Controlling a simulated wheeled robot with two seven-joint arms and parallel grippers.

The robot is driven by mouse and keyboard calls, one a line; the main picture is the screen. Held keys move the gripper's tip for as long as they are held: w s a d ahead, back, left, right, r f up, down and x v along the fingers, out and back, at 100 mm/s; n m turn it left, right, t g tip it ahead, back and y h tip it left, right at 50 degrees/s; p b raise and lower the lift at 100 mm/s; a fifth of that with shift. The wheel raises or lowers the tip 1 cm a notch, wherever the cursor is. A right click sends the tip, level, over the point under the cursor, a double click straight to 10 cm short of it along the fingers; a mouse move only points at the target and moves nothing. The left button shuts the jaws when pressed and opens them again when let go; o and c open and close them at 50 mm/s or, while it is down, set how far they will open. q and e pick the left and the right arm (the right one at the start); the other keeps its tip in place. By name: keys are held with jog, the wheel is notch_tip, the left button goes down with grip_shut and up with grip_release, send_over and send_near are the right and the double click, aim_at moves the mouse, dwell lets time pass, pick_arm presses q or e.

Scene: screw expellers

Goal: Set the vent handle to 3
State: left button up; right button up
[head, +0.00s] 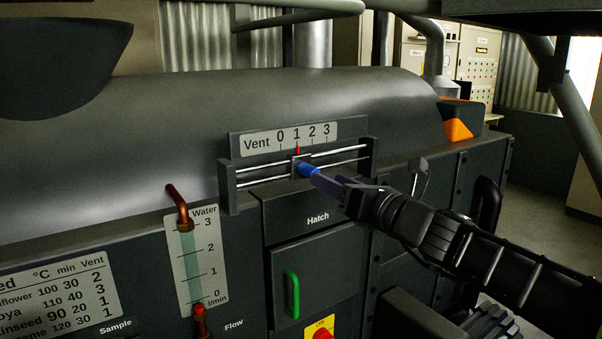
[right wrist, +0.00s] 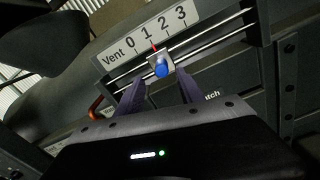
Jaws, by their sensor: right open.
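The vent handle (head: 306,168) is a blue knob on a small metal slider that rides on two rails under the vent scale (head: 290,137). Its red pointer (head: 298,150) stands at 1. In the right wrist view the blue knob (right wrist: 161,69) shows just beyond the fingertips, with the pointer near 1. My right gripper (head: 318,178) comes in from the right in the head view, its fingertips close to the knob. In the right wrist view its two fingers (right wrist: 160,88) are apart, with the knob ahead between them. I cannot tell if they touch it. My left gripper is not in view.
The rails (head: 345,152) run right to an end bracket (head: 373,157), with free room along them past 2 and 3. Below are the hatch with its green handle (head: 291,292) and the water gauge (head: 197,258). A black-knobbed lever (head: 418,167) stands right of the rails.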

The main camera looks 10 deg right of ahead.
aim_at(310, 172)
jog(key=shift+p+x, duration=0.3)
jog(key=shift+x, duration=3.75)
jog(key=shift+d+f, duration=0.15)
jog(key=shift+f, duration=0.05)
jog(key=shift+c, duration=0.6)
grip_shut()
